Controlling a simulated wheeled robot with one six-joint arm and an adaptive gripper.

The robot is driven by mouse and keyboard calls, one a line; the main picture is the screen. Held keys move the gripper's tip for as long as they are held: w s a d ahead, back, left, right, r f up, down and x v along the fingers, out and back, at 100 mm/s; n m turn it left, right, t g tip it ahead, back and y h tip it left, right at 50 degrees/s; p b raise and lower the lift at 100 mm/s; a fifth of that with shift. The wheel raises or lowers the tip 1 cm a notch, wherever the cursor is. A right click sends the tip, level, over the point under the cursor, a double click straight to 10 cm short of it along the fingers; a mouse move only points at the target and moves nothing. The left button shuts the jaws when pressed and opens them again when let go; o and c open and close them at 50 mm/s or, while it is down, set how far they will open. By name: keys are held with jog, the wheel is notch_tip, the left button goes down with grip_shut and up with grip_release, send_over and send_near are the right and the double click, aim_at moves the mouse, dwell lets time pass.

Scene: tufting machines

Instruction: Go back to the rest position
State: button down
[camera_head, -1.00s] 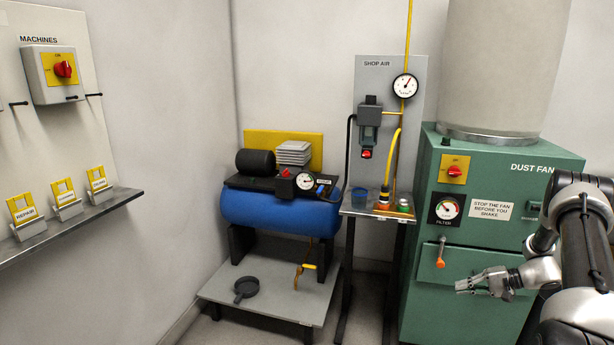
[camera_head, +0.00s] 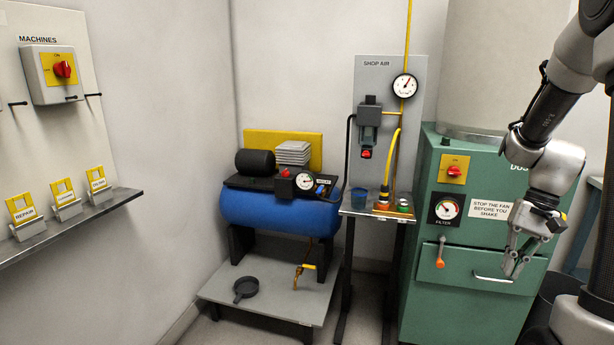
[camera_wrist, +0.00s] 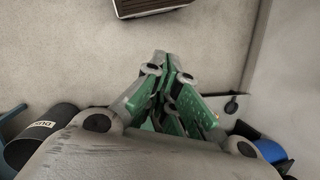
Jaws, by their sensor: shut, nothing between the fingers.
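My gripper (camera_head: 515,272) hangs with its fingers pointing down in front of the green dust fan cabinet (camera_head: 468,245), at the right of the head view. Its fingers are shut with nothing between them. In the wrist view the fingers (camera_wrist: 168,62) meet at their tips. My arm is raised and bent, coming down from the top right. A gap between the fingers and the cabinet front cannot be judged from this view.
The cabinet carries an orange-tipped lever (camera_head: 440,255), a red switch (camera_head: 454,171) and a gauge (camera_head: 446,209). Left of it stand the shop air panel (camera_head: 385,75) and a blue compressor tank (camera_head: 265,212). A wall shelf (camera_head: 75,222) with tags is at far left.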

jog(key=s+a+r+n+t+h, duration=0.1)
jog(key=s+a+r+n+t, duration=0.1)
jog(key=s+r, duration=0.4)
jog(key=s+a+r+n+t+h, duration=0.2)
jog(key=s+a+r, duration=0.4)
jog(key=r, duration=0.3)
jog(key=shift+s+a+n+t, duration=0.15)
jog(key=shift+n+t, duration=0.65)
jog(key=shift+t, duration=0.3)
jog(key=shift+r, duration=0.1)
